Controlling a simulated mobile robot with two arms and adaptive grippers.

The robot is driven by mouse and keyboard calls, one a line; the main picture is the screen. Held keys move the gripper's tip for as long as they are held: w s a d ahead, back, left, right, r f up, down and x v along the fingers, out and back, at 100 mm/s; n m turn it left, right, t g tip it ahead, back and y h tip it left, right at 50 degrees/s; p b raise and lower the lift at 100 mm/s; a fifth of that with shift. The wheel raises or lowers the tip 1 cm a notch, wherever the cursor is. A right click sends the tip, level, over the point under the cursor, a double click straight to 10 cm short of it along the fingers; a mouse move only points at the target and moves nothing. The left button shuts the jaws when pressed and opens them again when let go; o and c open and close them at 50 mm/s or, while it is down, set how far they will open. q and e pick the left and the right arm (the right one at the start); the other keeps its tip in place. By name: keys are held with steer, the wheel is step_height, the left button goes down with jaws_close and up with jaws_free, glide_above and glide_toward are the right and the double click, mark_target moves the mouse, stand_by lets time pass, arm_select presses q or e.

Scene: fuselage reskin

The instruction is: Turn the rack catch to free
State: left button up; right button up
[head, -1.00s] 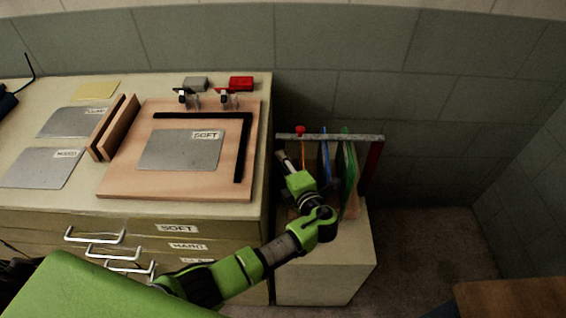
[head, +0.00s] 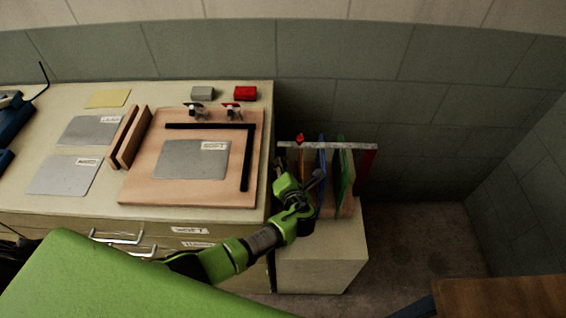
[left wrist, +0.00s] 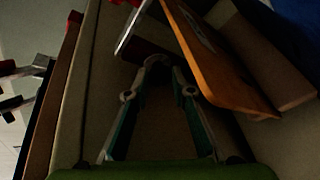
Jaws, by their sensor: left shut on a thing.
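The rack (head: 335,146) stands at the right end of the bench, with a pale top bar. The red rack catch (head: 299,139) shows at the left end of that bar, with a tilted look. My left gripper (head: 281,160) is at the left front of the rack, just below the bar. In the left wrist view its fingers (left wrist: 157,62) come together, with a dark red part behind the tips, seemingly the catch; the exact contact is too dark to see. An orange panel (left wrist: 218,62) stands close right of the fingers. My right gripper is not in view.
Blue (head: 322,165) and green (head: 344,175) panels stand in the rack. On the bench to the left, a wooden board (head: 140,190) holds a plate labelled SOFT (head: 185,162), with two clamps behind. A wooden surface (head: 500,300) is at lower right. The floor between is clear.

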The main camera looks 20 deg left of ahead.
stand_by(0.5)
arm_select(q)
steer(key=o, duration=1.1)
steer(key=v, duration=1.2)
steer(key=shift+a, duration=0.15)
